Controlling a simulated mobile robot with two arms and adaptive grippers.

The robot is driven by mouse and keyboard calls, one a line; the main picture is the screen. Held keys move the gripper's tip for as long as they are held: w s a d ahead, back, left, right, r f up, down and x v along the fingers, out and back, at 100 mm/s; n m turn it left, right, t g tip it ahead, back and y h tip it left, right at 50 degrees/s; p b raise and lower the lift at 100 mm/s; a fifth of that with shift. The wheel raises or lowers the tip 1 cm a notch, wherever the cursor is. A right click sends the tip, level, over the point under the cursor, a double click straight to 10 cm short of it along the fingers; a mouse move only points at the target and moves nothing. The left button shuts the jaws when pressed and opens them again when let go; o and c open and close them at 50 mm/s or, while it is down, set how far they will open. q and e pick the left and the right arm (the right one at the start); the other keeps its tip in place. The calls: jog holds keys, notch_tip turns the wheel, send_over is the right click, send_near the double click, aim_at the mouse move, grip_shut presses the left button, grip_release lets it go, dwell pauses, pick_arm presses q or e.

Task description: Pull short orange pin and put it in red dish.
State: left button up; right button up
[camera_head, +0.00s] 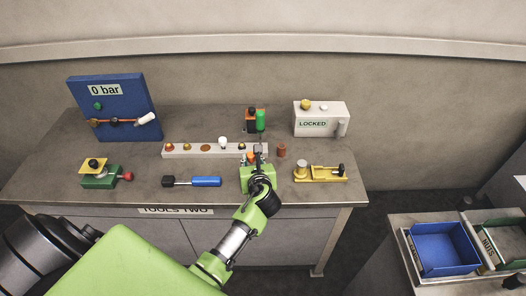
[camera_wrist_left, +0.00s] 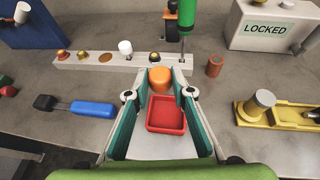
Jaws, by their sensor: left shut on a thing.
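My left gripper (camera_head: 255,162) is over the front middle of the workbench. In the left wrist view its fingertips (camera_wrist_left: 164,82) are shut on a short orange pin (camera_wrist_left: 159,76), one on either side of it. A red dish (camera_wrist_left: 166,127) lies below, seen between the fingers, and looks empty. The pin shows just past the dish's far edge; its lower end is hidden, so its height above the dish is unclear. In the head view my gripper covers the dish. My right gripper is in neither view.
A pale strip (camera_head: 180,150) with several knobs lies behind my gripper. A green-handled tool (camera_wrist_left: 188,18) stands upright close behind it. A brown cylinder (camera_wrist_left: 215,66) and yellow fixture (camera_wrist_left: 279,113) are at right.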

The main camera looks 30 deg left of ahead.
pick_arm(q)
jog(key=shift+w+d+f, duration=0.1)
jog(key=shift+d+f, duration=0.25)
jog(key=shift+f, duration=0.5)
jog(key=shift+w+f, duration=0.1)
jog(key=shift+a, duration=0.1)
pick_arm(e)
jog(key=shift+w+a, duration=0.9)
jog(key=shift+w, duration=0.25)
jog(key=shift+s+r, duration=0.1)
pick_arm(q)
jog(key=shift+p, duration=0.55)
notch_tip(320, 180, down, 5)
jog(key=b, duration=0.3)
jog(key=shift+f+b, duration=0.1)
jog(key=shift+b, duration=0.25)
jog(key=shift+f+b, duration=0.5)
jog(key=shift+f, duration=0.3)
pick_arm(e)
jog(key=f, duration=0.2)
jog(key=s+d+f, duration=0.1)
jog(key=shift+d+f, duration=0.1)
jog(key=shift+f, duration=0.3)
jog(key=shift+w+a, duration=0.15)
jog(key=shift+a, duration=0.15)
